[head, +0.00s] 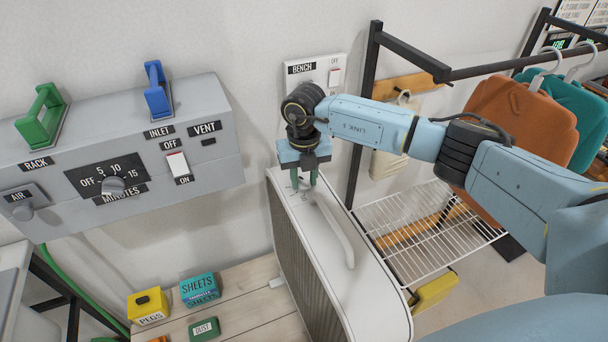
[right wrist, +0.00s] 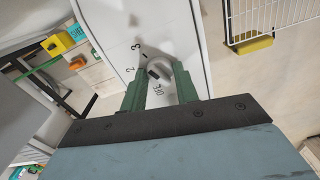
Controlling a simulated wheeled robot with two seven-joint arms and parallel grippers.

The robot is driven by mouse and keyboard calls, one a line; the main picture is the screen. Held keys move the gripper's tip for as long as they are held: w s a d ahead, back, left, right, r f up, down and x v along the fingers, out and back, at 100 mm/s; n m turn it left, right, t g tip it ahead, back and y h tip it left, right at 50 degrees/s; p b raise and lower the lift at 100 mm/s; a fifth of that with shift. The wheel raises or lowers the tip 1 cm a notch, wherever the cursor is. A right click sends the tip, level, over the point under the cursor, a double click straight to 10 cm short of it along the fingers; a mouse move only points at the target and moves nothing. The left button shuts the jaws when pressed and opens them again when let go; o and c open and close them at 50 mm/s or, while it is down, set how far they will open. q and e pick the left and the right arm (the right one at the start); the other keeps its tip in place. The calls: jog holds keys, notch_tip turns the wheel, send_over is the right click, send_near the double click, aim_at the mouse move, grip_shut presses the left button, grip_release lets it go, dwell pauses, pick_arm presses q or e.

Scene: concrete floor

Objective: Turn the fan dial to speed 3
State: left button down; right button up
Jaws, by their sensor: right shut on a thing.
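The fan (head: 378,300) is a tall white unit with a ribbed grille on its side and a curved handle on top. My right gripper (head: 304,183) points down at the far end of the fan's top. In the right wrist view my right gripper (right wrist: 159,78) has its green fingers on either side of the round grey dial (right wrist: 160,68) and is shut on it. The marks 2, 3 and OFF show around the dial on the white top (right wrist: 115,30). I cannot tell for sure which mark the dial points to. My left gripper is out of view.
A grey wall panel (head: 215,95) with switches and knobs is at the left. A wire shelf (head: 430,230) and a rail with orange and teal hanging garments are at the right. Small boxes, such as the teal SHEETS box (head: 199,290), sit on a wooden bench (head: 255,310).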

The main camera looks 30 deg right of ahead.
aim_at(304, 180)
jog(key=shift+m, duration=0.3)
jog(key=o, duration=1)
notch_tip(304, 180, up, 14)
jog(key=shift+f+b, duration=0.25)
jog(key=shift+b, duration=0.05)
jog(key=shift+s+f, duration=0.1)
